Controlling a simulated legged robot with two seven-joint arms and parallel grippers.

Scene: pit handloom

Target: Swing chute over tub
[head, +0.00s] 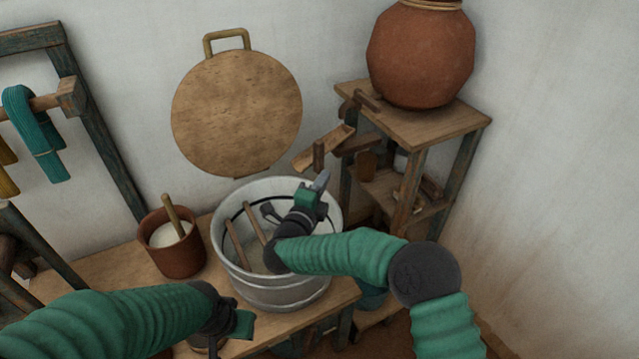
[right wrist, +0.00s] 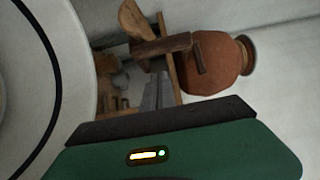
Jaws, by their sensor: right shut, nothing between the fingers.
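The wooden chute (head: 338,143) slants from the stand down to the left, with an upright peg (head: 319,154) near its middle. Its low end shows just above the tub's far right rim in the picture; I cannot tell whether it overhangs. The pale grey tub (head: 262,284) stands on the bench. My right gripper (head: 323,180) is shut and empty over the tub's right rim, just below the peg in the picture and apart from it. The right wrist view shows its fingers (right wrist: 156,95) below the chute (right wrist: 134,20). My left gripper (head: 238,324) is low at the front; its jaws are unclear.
Two sticks (head: 246,228) lean in the tub. A brown pot (head: 182,258) with a stirring stick stands left of it. A large clay jar (head: 420,55) sits on the stand (head: 425,125). A round board (head: 237,113) hangs on the wall.

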